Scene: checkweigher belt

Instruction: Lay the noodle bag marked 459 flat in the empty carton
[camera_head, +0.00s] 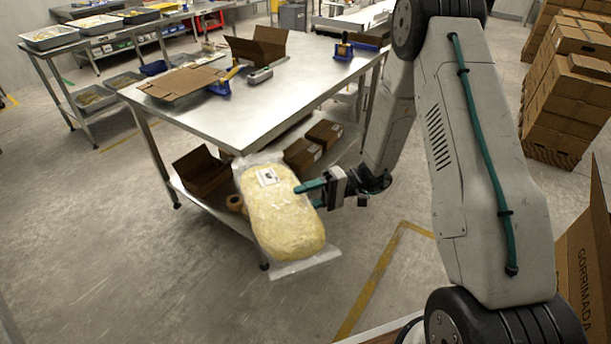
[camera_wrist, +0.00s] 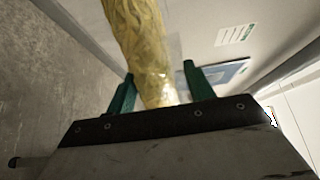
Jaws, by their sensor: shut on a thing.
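A clear noodle bag (camera_head: 283,222) with yellow contents and a white label hangs in the air in front of the metal table in the head view. The number on its label is too small to read. My gripper (camera_head: 312,192) is shut on the bag's right side edge. In the wrist view the bag (camera_wrist: 138,45) shows edge-on between the green fingertips (camera_wrist: 157,85). An open carton (camera_head: 585,262) marked GORRIMADA stands at the right edge of the head view. Its inside is hidden, so I cannot tell whether it is empty.
The metal table (camera_head: 215,118) carries a flattened carton (camera_head: 182,84), an open box (camera_head: 258,47) and tape dispensers. Its lower shelf holds brown boxes (camera_head: 302,153). Stacked cartons (camera_head: 567,95) stand at the right back. The floor at left is clear.

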